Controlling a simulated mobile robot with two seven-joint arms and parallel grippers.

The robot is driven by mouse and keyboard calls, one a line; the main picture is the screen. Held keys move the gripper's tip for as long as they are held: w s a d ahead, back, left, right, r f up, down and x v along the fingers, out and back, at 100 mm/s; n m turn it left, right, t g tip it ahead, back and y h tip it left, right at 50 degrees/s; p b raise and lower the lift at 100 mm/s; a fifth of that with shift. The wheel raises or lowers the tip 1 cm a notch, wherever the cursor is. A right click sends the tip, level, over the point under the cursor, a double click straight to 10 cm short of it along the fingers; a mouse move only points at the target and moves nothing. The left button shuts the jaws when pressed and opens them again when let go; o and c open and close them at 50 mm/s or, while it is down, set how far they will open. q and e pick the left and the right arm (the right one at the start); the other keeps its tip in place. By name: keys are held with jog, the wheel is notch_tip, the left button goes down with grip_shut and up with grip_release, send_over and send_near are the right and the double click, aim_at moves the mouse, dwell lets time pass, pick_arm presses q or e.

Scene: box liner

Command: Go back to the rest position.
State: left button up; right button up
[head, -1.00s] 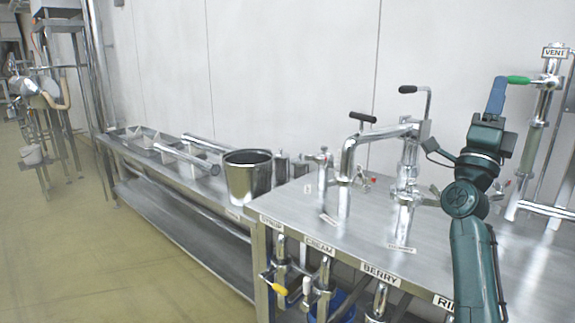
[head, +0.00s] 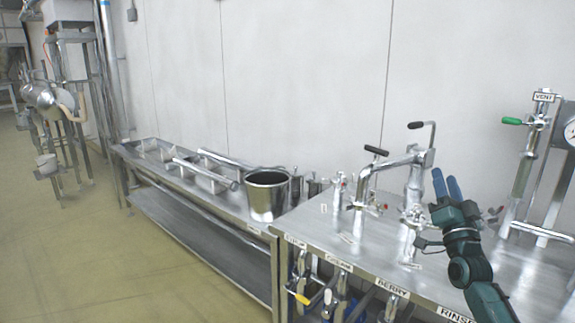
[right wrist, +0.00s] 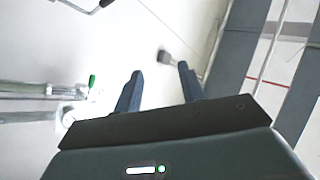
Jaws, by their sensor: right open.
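My right gripper (head: 446,184) is raised above the right part of the steel table, with its two blue fingers pointing up. In the right wrist view the fingers (right wrist: 160,80) stand apart with nothing between them. The green-handled vent valve (head: 512,121) is to the right of the gripper and apart from it; its green handle also shows in the right wrist view (right wrist: 92,81). My left gripper is not in view.
The steel table (head: 330,232) carries pipes with black handles (head: 376,151) just left of my right gripper. A steel pot (head: 267,194) stands on the lower bench (head: 225,205) to the left. The floor (head: 130,270) at the left is clear.

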notch_tip(320, 180, down, 15)
jog(key=w+n+g, duration=0.3)
jog(key=n+g, duration=0.5)
jog(key=n, duration=0.2)
jog(key=s+a+f+n+g+y, duration=0.1)
jog(key=s+a+f, duration=0.3)
jog(key=s+f, duration=0.15)
jog(key=s+a+f+g+y, duration=0.1)
jog(key=s+a+f, duration=0.3)
jog(key=f, duration=0.3)
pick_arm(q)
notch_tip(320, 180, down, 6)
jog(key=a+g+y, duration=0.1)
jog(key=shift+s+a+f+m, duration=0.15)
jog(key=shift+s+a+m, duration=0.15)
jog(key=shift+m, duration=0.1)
pick_arm(e)
jog(key=s+a+f+g+y, duration=0.1)
jog(key=s+a+f, duration=0.2)
jog(key=s, duration=0.6)
jog(key=s+a+f+g+y, duration=0.1)
jog(key=s+a+f, duration=0.3)
jog(key=s, duration=0.6)
jog(key=s+a+f+g+y, duration=0.1)
jog(key=s+a+f, duration=0.3)
jog(key=s, duration=0.6)
jog(key=shift+s+a+f+m+g, duration=0.25)
jog(key=shift+a+m+g, duration=0.05)
jog(key=shift+a+g, duration=0.45)
